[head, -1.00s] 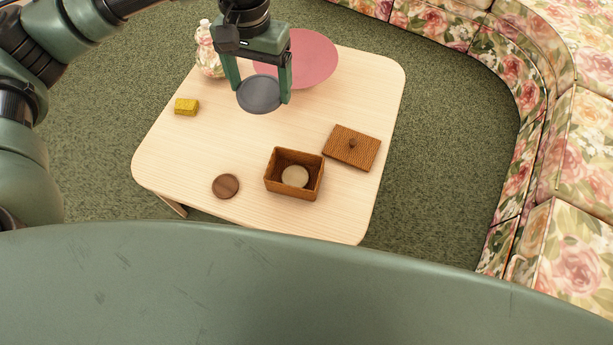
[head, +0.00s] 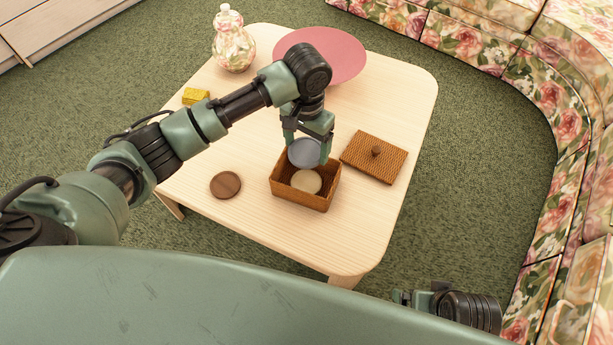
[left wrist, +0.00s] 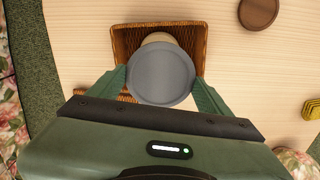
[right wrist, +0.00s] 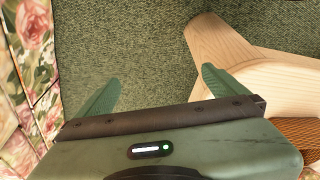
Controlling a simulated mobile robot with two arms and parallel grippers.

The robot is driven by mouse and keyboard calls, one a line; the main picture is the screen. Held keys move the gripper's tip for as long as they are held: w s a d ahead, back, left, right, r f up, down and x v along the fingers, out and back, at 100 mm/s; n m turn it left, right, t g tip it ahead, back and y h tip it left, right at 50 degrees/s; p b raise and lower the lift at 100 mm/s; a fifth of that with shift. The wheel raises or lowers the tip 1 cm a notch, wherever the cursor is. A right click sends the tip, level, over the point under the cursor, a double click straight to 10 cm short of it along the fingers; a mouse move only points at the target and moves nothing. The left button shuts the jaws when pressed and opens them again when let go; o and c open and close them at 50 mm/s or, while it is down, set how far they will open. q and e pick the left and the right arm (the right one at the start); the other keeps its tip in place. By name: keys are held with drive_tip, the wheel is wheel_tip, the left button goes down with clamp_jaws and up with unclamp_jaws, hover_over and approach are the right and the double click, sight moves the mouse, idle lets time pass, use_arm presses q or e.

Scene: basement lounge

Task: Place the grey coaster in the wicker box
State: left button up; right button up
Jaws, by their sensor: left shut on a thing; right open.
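The grey coaster (head: 304,153) is held in my left gripper (head: 307,150), tilted, over the back part of the wicker box. In the left wrist view the coaster (left wrist: 161,77) sits between both fingertips. The wicker box (head: 302,201) is open on the table. A cream coaster (head: 306,181) lies inside it, partly covered by the grey one in the left wrist view. The box's lid (head: 373,160) with a dark knob lies on the table to the right. My right gripper (right wrist: 158,85) is open and empty, low by the table's edge; the head view shows only part of it.
A brown wooden coaster (head: 225,185) lies left of the box. A floral sofa (head: 520,75) curves around the right.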

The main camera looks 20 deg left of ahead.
use_arm(q)
drive_tip(key=b, duration=0.2)
hover_over(306, 181)
wheel_tip(306, 181, down, 7)
drive_tip(key=shift+f, duration=0.2)
wheel_tip(306, 181, down, 4)
drive_tip(key=shift+f+b, duration=0.25)
drive_tip(key=shift+b, duration=0.4)
drive_tip(key=shift+f, duration=0.1)
use_arm(e)
drive_tip(key=v, duration=0.4)
drive_tip(key=shift+s+d+r, duration=0.15)
drive_tip(key=shift+s+r, duration=0.05)
drive_tip(key=shift+r, duration=0.15)
use_arm(q)
drive_tip(key=shift+d+f, duration=0.1)
drive_tip(key=shift+f, duration=0.5)
drive_tip(key=o, duration=1.3)
use_arm(e)
drive_tip(key=shift+r, duration=0.15)
use_arm(q)
drive_tip(key=shift+r, duration=0.15)
